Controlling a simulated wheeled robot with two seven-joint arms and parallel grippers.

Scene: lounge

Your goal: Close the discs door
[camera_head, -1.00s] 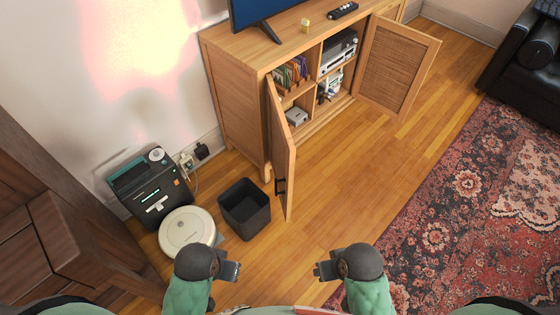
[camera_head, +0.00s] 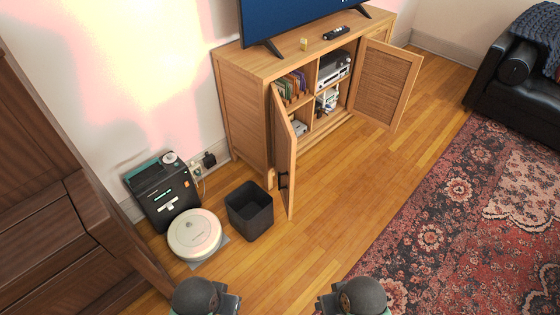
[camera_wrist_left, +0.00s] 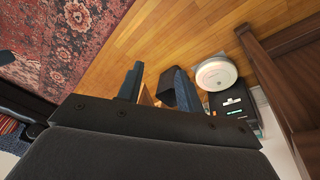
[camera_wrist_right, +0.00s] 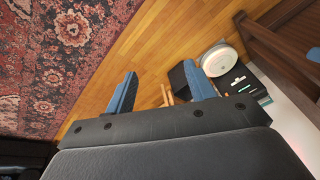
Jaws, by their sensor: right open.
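A wooden TV cabinet (camera_head: 243,108) stands against the wall in the head view with both doors open. Its left door (camera_head: 283,150), beside the shelf of upright discs (camera_head: 291,84), swings out toward me and has a dark handle (camera_head: 283,180). Its right door (camera_head: 388,85) also stands wide open. My left gripper (camera_head: 236,301) and right gripper (camera_head: 322,303) are low at the bottom of the head view, well short of the cabinet. In the wrist views, the left gripper (camera_wrist_left: 158,85) and the right gripper (camera_wrist_right: 162,92) have fingers apart with nothing between them.
A black bin (camera_head: 250,210) stands just left of the left door. A robot vacuum (camera_head: 194,234) and its dark dock (camera_head: 163,192) are further left by the wall. A patterned rug (camera_head: 450,210) and black sofa (camera_head: 510,90) lie right.

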